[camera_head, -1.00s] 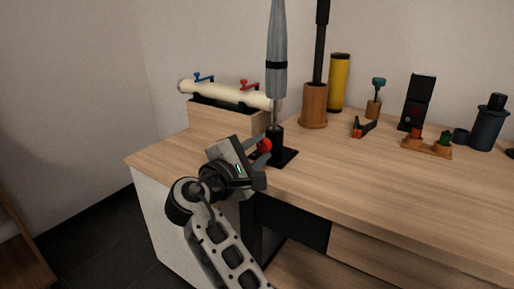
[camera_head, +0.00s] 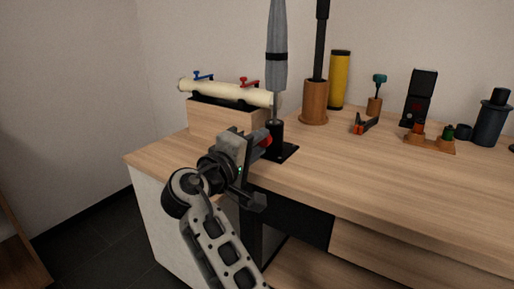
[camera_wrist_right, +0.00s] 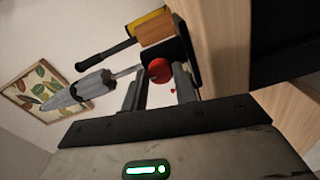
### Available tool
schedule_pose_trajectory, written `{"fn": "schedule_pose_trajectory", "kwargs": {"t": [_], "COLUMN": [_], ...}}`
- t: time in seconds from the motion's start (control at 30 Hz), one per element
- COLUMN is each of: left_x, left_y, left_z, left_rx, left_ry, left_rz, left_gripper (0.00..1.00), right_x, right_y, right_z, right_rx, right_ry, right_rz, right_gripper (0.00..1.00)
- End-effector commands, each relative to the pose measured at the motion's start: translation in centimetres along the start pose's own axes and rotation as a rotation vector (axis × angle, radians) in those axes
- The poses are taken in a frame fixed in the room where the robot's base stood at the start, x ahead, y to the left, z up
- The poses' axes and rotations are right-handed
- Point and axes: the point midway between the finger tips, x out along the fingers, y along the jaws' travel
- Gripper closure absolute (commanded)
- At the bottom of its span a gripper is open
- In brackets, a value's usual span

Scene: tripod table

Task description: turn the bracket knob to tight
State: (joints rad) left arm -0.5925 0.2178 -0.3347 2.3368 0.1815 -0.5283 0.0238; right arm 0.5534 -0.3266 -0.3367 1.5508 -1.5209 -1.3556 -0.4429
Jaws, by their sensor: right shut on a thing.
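The red bracket knob (camera_head: 267,141) sits on the side of a black bracket (camera_head: 276,136) at the table's left front edge. The bracket holds a closed grey umbrella (camera_head: 277,60) upright. My right gripper (camera_head: 260,142) is at the knob and shut on it, partly hiding it in the head view. In the right wrist view the red knob (camera_wrist_right: 159,70) shows between the two fingers (camera_wrist_right: 160,88), with the bracket behind it. The pictures do not show how tight the knob is. My left gripper is in neither view.
A cream tube with blue and red valves (camera_head: 225,92) lies on a wooden block behind. An orange cup (camera_head: 314,102), a yellow cylinder (camera_head: 339,80), a small clamp (camera_head: 365,125) and dark items stand to the right. The tabletop's front right is clear.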

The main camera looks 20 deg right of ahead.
Motion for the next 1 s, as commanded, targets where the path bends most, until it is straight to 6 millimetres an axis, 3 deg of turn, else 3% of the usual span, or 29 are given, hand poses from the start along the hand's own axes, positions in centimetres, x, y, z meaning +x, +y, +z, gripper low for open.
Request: {"fn": "schedule_pose_trajectory", "kwargs": {"t": [0.57,0.6,0.63,1.0], "left_x": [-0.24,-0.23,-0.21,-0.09], "left_y": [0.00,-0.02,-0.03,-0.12], "left_z": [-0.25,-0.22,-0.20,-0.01], "left_rx": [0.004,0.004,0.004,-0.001], "left_ry": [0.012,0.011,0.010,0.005], "left_rz": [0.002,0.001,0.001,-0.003], "left_gripper": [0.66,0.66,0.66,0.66], "right_x": [-0.08,-0.08,-0.08,-0.49], "right_y": [-0.13,-0.12,-0.12,-0.15], "right_z": [-0.06,-0.06,-0.06,-0.13], "right_rx": [0.030,0.030,0.030,0.028], "right_ry": [0.002,0.002,0.002,-0.001], "right_rz": [-0.004,-0.004,-0.003,-0.004], "right_gripper": [0.94,0.60,0.52,0.50]}}
